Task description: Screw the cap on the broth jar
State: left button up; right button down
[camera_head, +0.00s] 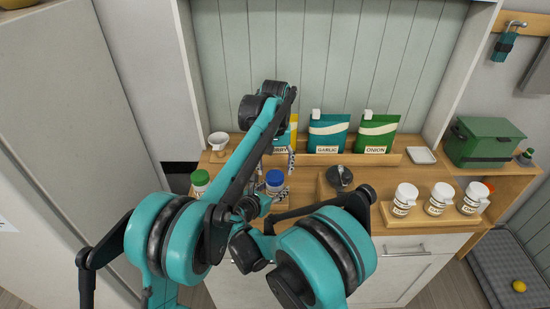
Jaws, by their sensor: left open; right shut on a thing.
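A white jar with a blue cap (274,179) stands on the wooden counter in front of me. The cap sits on its top; whether it is screwed tight I cannot tell. Its label is partly hidden, so I cannot read it as broth. My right gripper (262,204) is low beside this jar, largely hidden by my arms, and appears shut on it. My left gripper (290,160) is open, just above and right of the blue cap, apart from it as far as I can see.
A jar with a green cap (200,179) and a white cup (218,141) stand at left. The garlic pouch (328,131) and onion pouch (376,133) stand behind. A dark round-topped object (340,177) and several white jars (438,198) are at right, near a green box (484,141).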

pick_arm(q)
jog(key=shift+f, duration=1.45)
jog(key=shift+c, duration=0.4)
jog(key=c, duration=1.1)
jog(key=shift+c, duration=0.2)
jog(key=o, duration=1.4)
jog(key=shift+c, duration=0.2)
notch_tip(320, 180, up, 12)
